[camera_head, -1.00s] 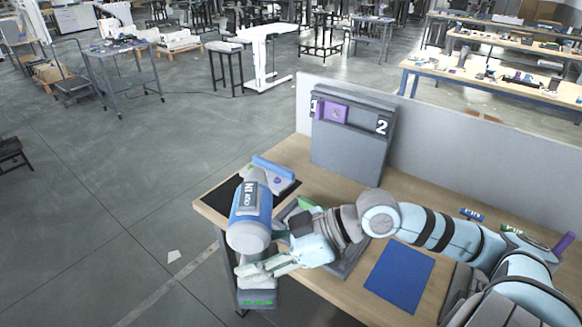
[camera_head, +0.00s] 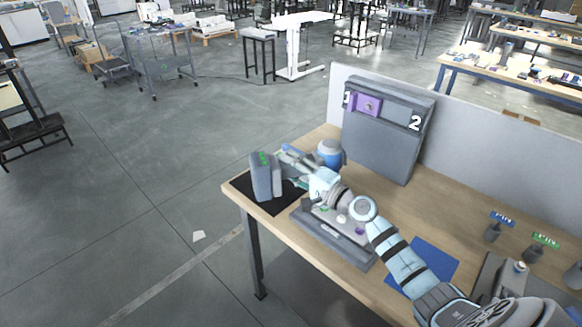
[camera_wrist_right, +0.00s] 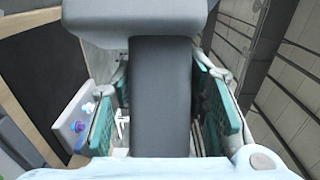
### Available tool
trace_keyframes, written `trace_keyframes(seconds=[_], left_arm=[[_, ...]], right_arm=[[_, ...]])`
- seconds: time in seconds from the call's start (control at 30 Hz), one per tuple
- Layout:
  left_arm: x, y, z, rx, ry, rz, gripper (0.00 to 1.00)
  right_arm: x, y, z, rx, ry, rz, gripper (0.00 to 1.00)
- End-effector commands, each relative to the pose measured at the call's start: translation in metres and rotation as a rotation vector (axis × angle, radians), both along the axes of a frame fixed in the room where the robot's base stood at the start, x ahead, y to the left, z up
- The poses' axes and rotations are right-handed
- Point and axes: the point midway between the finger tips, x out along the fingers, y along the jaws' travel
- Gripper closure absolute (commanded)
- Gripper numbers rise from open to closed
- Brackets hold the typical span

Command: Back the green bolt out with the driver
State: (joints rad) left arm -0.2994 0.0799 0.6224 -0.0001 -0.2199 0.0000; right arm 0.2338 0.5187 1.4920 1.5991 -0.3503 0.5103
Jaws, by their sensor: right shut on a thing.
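My right gripper (camera_head: 300,178) is shut on the handle of the driver, over the table's left end. The driver is tipped over: its grey battery foot with green lights (camera_head: 264,177) faces left, and its blue body (camera_head: 330,152) is at the back. In the right wrist view the dark grey handle (camera_wrist_right: 160,95) runs between the green-padded fingers. A grey block with a purple-and-blue bolt (camera_wrist_right: 76,126) and a pale one is beside the left finger. I cannot make out the green bolt for sure. The driver's tip is hidden. My left gripper is not in view.
A grey tray (camera_head: 300,222) with small coloured parts lies under my right arm. A black mat (camera_head: 243,183) is at the table's left edge. A grey panel marked 1 and 2 (camera_head: 385,140) stands behind. A blue mat (camera_head: 440,258) and labelled holders (camera_head: 492,233) are to the right.

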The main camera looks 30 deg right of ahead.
Motion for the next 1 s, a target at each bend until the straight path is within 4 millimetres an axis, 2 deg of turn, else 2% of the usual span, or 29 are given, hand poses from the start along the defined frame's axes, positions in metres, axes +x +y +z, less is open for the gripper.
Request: trace_keyframes(seconds=[0.17,0.53,0.67,1.0], left_arm=[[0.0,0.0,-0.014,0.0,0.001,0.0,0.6],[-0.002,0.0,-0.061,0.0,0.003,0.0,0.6],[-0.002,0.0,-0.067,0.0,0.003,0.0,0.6],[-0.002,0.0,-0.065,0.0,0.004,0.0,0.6]], right_arm=[[0.001,0.0,-0.014,0.001,-0.005,-0.002,1.0],[0.001,0.0,-0.063,-0.002,-0.006,0.001,1.0],[0.001,0.0,-0.068,-0.002,-0.006,0.001,1.0],[0.001,0.0,-0.066,-0.002,-0.006,0.001,1.0]])
